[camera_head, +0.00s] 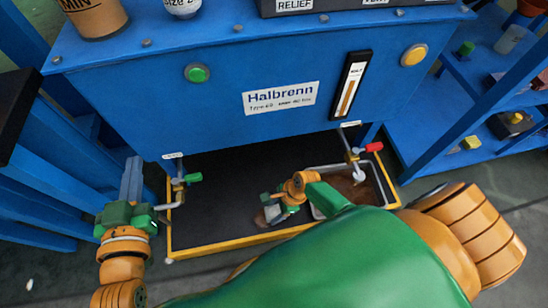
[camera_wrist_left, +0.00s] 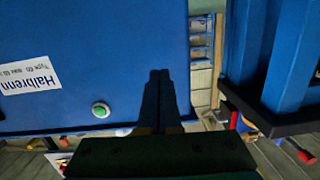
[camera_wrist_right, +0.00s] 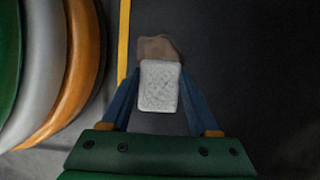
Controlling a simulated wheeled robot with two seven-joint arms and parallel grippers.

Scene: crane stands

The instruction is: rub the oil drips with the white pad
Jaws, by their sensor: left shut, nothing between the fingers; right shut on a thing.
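The white pad (camera_wrist_right: 158,86) is held between the fingers of my right gripper (camera_wrist_right: 160,100), which is shut on it. In the right wrist view a brown oil drip (camera_wrist_right: 157,48) on the black mat shows just beyond the pad, which covers part of it. In the head view the right gripper (camera_head: 276,208) is low over the mat (camera_head: 225,185) near its front edge, with the drip (camera_head: 261,220) beside the pad. I cannot tell whether the pad touches the mat. My left gripper (camera_head: 132,180) is shut and empty, left of the mat; its closed fingers (camera_wrist_left: 159,88) show in the left wrist view.
A tray (camera_head: 379,189) with brown liquid stands at the mat's right end, below a red-handled tap (camera_head: 372,147). A green-handled tap (camera_head: 190,178) is at the left end. The blue Halbrenn tank (camera_head: 225,110) overhangs the back. Blue shelving (camera_head: 440,145) stands right. My right arm hides the front right.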

